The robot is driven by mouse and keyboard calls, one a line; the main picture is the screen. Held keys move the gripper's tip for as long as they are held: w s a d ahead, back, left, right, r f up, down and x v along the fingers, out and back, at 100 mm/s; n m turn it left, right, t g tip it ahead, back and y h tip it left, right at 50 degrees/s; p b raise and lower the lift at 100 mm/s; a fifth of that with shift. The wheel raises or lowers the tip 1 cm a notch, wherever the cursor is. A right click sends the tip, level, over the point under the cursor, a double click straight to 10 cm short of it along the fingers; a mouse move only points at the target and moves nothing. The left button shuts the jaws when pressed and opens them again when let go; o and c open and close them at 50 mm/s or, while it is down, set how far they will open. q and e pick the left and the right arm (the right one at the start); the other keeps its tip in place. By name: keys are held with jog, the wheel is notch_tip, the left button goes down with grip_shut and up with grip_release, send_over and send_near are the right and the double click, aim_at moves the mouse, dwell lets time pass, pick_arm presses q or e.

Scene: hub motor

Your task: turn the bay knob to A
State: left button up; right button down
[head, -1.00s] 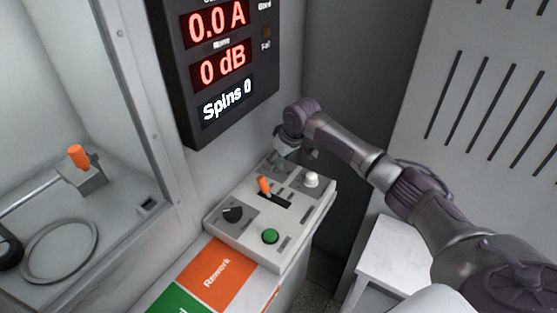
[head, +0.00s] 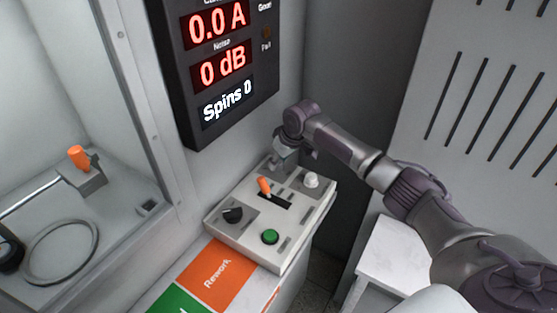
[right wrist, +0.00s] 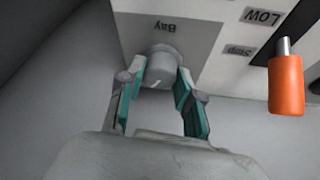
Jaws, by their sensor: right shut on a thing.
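The bay knob (right wrist: 160,66) is a grey round knob under the printed word "Bay", which reads upside down in the right wrist view. A short pale mark shows on its face. My right gripper (right wrist: 158,76) has its teal-padded fingers on either side of the knob and is shut on it. In the head view my right gripper (head: 284,160) is at the far corner of the control panel (head: 222,222), and it hides the knob there. I cannot read any A mark. My left gripper is not in view.
The panel also carries an orange lever (head: 265,186), a white knob (head: 311,180), a black knob (head: 233,214) and a green button (head: 270,237). A dark display (head: 222,65) hangs on the wall close above. An orange Rework label (head: 215,275) lies in front.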

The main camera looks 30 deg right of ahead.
jog(key=shift+r+n+y+p, duration=0.1)
jog(key=shift+n+y+p, duration=0.4)
jog(key=shift+n, duration=0.7)
jog(key=n+g, duration=0.1)
jog(key=n, duration=0.1)
jog(key=shift+w+n+y, duration=0.15)
jog(key=shift+n+y, duration=0.25)
jog(key=n+b, duration=0.1)
jog(key=n, duration=0.1)
jog(key=n+g+y+b, duration=0.1)
jog(key=n+b, duration=0.1)
jog(key=shift+d+f, duration=0.1)
jog(key=shift+f, duration=0.1)
jog(key=shift+r+n+g+b, duration=0.1)
jog(key=shift+n+g+b, duration=0.5)
jog(key=shift+n+b, duration=0.6)
jog(key=c, duration=0.8)
grip_release()
jog(key=v, duration=1.2)
jog(key=shift+w+d, duration=0.1)
jog(key=shift+d, duration=0.05)
